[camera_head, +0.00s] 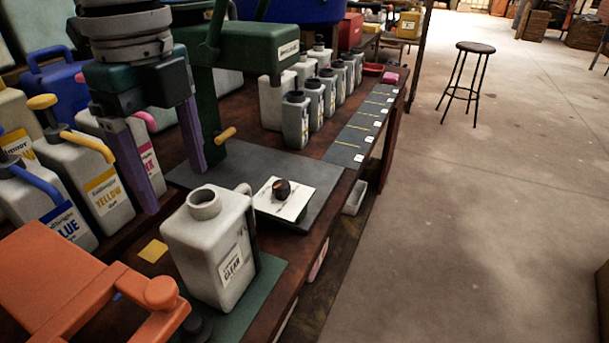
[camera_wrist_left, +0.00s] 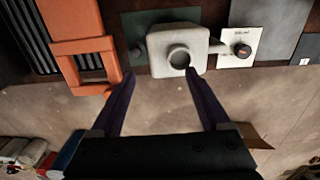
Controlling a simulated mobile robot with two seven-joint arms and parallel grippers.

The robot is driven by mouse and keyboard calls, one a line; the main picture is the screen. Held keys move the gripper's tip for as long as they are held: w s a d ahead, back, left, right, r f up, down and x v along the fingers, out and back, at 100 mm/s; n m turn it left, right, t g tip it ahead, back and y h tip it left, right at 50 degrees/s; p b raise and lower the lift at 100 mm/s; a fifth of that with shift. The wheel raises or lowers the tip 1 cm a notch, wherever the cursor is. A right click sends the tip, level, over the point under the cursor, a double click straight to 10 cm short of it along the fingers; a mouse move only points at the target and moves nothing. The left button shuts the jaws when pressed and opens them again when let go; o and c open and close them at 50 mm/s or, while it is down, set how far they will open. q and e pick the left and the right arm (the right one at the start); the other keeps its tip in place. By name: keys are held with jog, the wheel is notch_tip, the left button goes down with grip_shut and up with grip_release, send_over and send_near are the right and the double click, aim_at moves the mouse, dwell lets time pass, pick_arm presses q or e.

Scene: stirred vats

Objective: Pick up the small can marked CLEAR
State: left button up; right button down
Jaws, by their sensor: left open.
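The grey-white can with a CLEAR label (camera_head: 232,265) stands upright on a green mat at the table's front edge, its round mouth open on top. In the left wrist view the can (camera_wrist_left: 160,42) shows from above, just beyond the fingertips. My left gripper (camera_head: 173,190) hangs down with its purple fingers spread apart and nothing between them. In the head view its tips appear behind and above the can's mouth. In the wrist view the gripper (camera_wrist_left: 160,73) is open and empty, and its right fingertip comes close to the can's mouth. My right gripper is out of view.
An orange frame (camera_head: 70,290) stands left of the can. Cans marked YELLOW (camera_head: 104,192) and BLUE (camera_head: 62,218) stand behind. A white card with a dark round piece (camera_head: 283,192) lies to the right, below a green stand (camera_head: 250,52). Several grey bottles (camera_head: 296,120) line the back.

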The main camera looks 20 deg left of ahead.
aim_at(188, 227)
pick_arm(q)
jog(key=f, duration=0.3)
jog(key=shift+s+f, duration=0.25)
jog(key=shift+f, duration=0.05)
notch_tip(188, 227, down, 5)
jog(key=shift+w+a+f+b, duration=0.1)
jog(key=shift+f+b, duration=0.05)
jog(key=shift+b, duration=0.55)
grip_shut()
